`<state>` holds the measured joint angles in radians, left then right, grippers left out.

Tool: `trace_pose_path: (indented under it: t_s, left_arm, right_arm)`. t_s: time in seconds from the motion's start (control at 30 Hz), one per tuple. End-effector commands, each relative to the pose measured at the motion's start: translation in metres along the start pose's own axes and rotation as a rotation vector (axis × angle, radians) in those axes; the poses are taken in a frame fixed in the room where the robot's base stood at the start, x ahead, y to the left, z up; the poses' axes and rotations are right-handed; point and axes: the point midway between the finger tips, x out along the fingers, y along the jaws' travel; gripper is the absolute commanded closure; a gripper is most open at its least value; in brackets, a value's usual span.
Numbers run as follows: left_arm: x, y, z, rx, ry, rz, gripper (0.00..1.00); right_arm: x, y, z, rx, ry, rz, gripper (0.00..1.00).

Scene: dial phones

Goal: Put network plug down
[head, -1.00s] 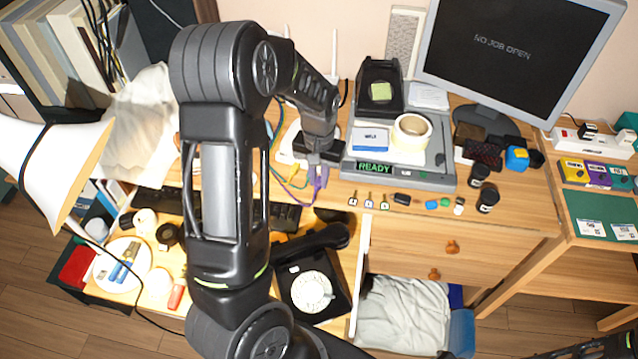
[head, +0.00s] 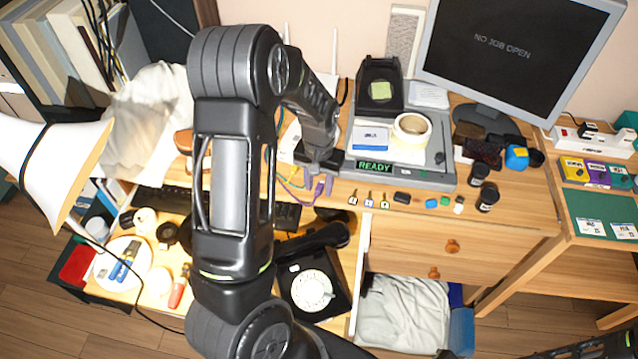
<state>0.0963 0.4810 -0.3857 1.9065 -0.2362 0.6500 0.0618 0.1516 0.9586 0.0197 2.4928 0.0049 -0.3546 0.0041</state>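My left gripper (head: 320,174) points down at the left edge of the grey device with the green READY display (head: 374,166). Thin yellow, green and purple cables (head: 296,186) lie on the desk under and beside it. A small purple end (head: 328,186), which looks like a network plug, is right at the fingertips. The fingers are small and partly hidden by the wrist, so I cannot tell whether they are closed on the plug or apart from it. A dark part of my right arm shows at the lower right corner; its fingers are not clear.
A black dial phone (head: 312,290) stands in front, its handset (head: 312,240) above it. Several small keys and blocks (head: 402,198) line the desk edge. A monitor (head: 512,50) stands at the back right, a white lamp (head: 50,170) at the left.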

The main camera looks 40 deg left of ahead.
Motion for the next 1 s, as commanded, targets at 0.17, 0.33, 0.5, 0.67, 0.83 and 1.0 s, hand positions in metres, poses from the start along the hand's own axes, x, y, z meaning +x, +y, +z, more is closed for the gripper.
trace_pose_path:
  t_s: [0.17,0.33,0.5,0.67,0.83,1.0]
  left_arm:
    - [-0.002,0.000,0.000,0.000,0.000,0.000,0.63]
    - [-0.012,0.000,-0.001,0.000,0.003,0.000,0.63]
    - [-0.040,0.000,-0.001,0.000,0.006,0.001,0.63]
    - [-0.075,0.000,-0.002,0.001,0.006,0.001,0.63]
    - [-0.106,0.000,-0.001,0.000,0.004,0.001,0.63]
    - [-0.121,0.000,0.000,0.000,0.001,0.000,0.63]
  right_arm:
    - [-0.001,0.000,0.000,0.000,0.000,0.000,1.00]
    - [-0.001,0.000,0.000,0.000,0.000,0.001,1.00]
    - [0.001,0.001,0.000,0.000,0.000,0.000,1.00]
    - [0.004,0.001,-0.001,-0.001,0.001,-0.001,1.00]
    - [0.005,0.002,-0.001,-0.001,0.002,-0.002,1.00]
    - [0.006,0.002,-0.001,-0.002,0.002,-0.002,1.00]
